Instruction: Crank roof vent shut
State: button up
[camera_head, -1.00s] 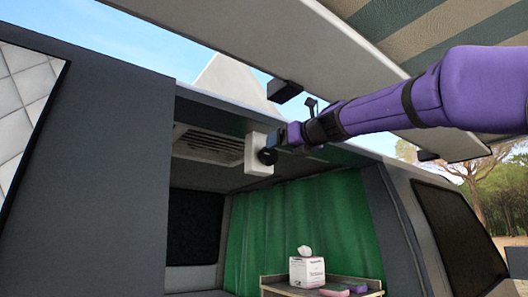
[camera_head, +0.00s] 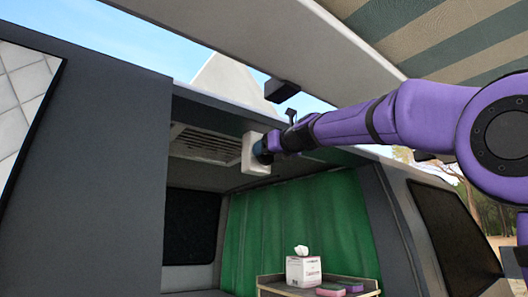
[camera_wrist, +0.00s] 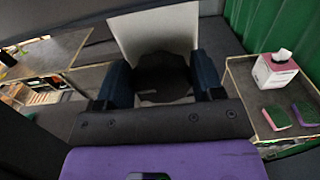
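The roof vent's slatted grille (camera_head: 207,144) is in the van ceiling. A pale wedge, apparently the raised vent lid (camera_head: 222,78), stands above the roof. A white housing (camera_head: 252,155) sits beside the grille, and its white face also shows in the wrist view (camera_wrist: 150,30). A dark round knob or crank (camera_wrist: 160,72) lies in front of that face. My gripper (camera_head: 263,148) is at the housing, with its two blue fingers (camera_wrist: 160,82) apart, one on each side of the dark part. Whether they touch it is unclear. The head view hides the knob behind my gripper.
A shelf (camera_head: 270,282) below holds a tissue box (camera_head: 303,270) and two sponges (camera_head: 340,289). A green curtain (camera_head: 300,225) hangs behind. The raised tailgate (camera_head: 250,30) with a dark block (camera_head: 281,91) is above my arm.

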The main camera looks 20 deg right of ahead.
jog(key=shift+a, duration=0.15)
jog(key=shift+c, duration=0.9)
